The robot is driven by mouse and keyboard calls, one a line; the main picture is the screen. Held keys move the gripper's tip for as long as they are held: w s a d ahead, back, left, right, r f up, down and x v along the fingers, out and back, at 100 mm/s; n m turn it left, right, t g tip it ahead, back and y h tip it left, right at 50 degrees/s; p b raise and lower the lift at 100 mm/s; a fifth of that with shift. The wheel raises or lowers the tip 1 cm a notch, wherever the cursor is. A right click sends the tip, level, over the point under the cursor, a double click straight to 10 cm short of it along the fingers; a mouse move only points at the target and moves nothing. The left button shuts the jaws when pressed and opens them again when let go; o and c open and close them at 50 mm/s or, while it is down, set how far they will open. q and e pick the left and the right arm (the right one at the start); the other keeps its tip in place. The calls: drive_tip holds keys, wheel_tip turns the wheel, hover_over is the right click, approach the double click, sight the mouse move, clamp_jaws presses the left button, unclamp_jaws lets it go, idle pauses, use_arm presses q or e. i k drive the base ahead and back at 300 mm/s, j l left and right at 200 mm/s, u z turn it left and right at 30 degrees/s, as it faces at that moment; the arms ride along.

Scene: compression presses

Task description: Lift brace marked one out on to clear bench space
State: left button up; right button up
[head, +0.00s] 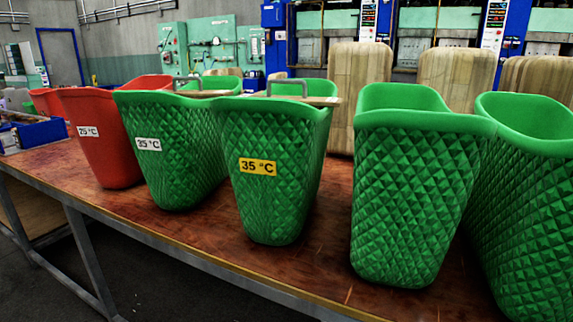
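Two pale wooden bars with grey metal handles lie across the tops of green bins. One bar (204,93) is at the bin labelled 35 °C in white (180,150). The other bar (318,101) is at the bin labelled 35 °C in yellow (270,205). These may be braces, but I can read no mark "one" on either. Their lower parts are hidden by the bin walls. Neither of my grippers is in view.
The brown bench (325,225) carries several bins in a row. A red bin (105,150) labelled 25 °C stands left, two unlabelled green bins (410,190) (530,200) right. Wooden blocks (357,85) stand behind. Bare bench shows between the middle and right green bins.

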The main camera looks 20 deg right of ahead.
sight(199, 94)
drive_tip(key=i, duration=0.15)
drive_tip(key=i+j, duration=0.1)
drive_tip(key=j, duration=0.3)
drive_tip(key=i+j, duration=0.1)
drive_tip(key=j, duration=0.25)
drive_tip(key=i+j, duration=0.15)
drive_tip(key=j, duration=0.25)
drive_tip(key=z, duration=0.05)
